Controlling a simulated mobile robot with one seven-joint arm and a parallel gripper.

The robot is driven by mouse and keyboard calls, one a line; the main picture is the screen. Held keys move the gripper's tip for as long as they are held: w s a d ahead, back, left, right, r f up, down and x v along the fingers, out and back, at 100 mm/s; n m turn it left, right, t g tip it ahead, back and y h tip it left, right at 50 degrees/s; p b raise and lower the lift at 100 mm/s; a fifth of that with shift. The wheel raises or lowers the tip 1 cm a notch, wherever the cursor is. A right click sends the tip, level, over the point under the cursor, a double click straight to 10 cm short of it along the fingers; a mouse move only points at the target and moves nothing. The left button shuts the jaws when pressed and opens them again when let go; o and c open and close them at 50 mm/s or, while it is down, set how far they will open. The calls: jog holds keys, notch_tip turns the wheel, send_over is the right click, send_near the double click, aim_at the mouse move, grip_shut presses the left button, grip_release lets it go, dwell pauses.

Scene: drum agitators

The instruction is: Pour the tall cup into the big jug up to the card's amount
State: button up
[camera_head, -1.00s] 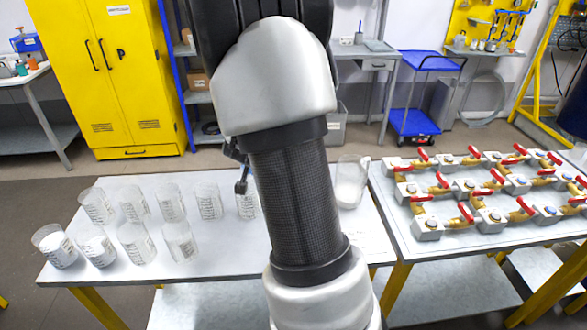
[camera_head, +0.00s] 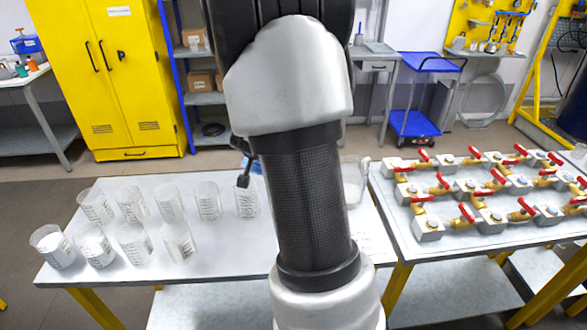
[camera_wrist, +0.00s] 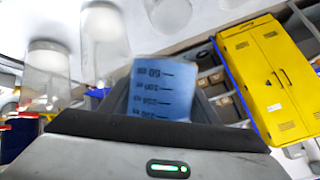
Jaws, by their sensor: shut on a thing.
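Several clear cups, some with white contents (camera_head: 98,250), stand on the left of the white table (camera_head: 110,292). One cup (camera_head: 247,202) stands close by my arm. The right table holds several red-handled valves (camera_head: 490,215). A yellow cabinet (camera_head: 118,85) stands behind.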

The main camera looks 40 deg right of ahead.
jog(key=shift+d+r+y+b, duration=0.2)
jog(key=shift+r+y+b, duration=0.1)
jog(key=shift+b, duration=0.1)
dwell(0.5)
jog(key=shift+a+f+m+y+b, duration=0.15)
jog(key=shift+f+m+y+b, duration=0.25)
jog(key=shift+y+b, duration=0.5)
dwell(1.0)
jog(key=shift+f+b, duration=0.45)
jog(key=shift+b, duration=0.25)
jog(key=shift+a+f+b, duration=0.1)
jog(key=shift+f+b, duration=0.25)
jog(key=shift+f+b, duration=0.7)
jog(key=shift+a+f+m+y+b, duration=0.15)
jog(key=shift+f+y+b, duration=0.1)
jog(key=shift+f+b, duration=0.6)
jog(key=shift+a+f+m+y+b, duration=0.15)
jog(key=shift+f+y+b, duration=0.1)
jog(key=shift+f+b, duration=0.6)
jog(key=shift+r+y+p, duration=0.3)
jog(key=shift+r+p, duration=0.2)
jog(key=shift+p, duration=0.1)
